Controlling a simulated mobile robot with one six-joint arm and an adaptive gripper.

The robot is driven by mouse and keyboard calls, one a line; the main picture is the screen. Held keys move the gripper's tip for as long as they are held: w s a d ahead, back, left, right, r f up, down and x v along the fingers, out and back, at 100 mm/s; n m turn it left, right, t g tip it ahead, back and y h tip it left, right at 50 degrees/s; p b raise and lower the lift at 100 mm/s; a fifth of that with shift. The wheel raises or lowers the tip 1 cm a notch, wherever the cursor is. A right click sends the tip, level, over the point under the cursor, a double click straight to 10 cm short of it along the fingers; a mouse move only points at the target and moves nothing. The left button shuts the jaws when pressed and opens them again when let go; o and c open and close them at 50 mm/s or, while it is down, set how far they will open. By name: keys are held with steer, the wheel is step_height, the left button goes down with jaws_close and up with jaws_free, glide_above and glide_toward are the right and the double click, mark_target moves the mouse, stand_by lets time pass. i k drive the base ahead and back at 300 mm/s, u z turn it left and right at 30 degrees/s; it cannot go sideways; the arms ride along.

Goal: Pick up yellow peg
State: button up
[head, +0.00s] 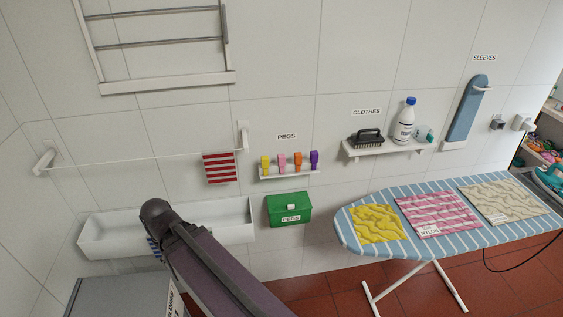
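The yellow peg (265,163) stands upright at the left end of a small white wall shelf (290,174) under the PEGS label. Pink, orange and purple pegs stand to its right in the same row. My arm (215,268) reaches up from the bottom edge to a dark rounded joint at the left, in front of the white trough. My gripper cannot be made out; no fingers show. The arm is well apart from the yellow peg, to its lower left.
A green PEGS box (289,210) is below the shelf. A red-striped cloth (219,168) hangs on a line to the left. The white trough (100,232) runs along the wall. An ironing board (450,238) with folded cloths stands right. A brush and bottle (404,125) sit on another shelf.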

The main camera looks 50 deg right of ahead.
mark_target(265, 160)
steer(key=z, duration=1.35)
steer(key=i, duration=0.6)
steer(key=u, duration=0.1)
steer(key=k, duration=0.65)
steer(key=u, duration=0.05)
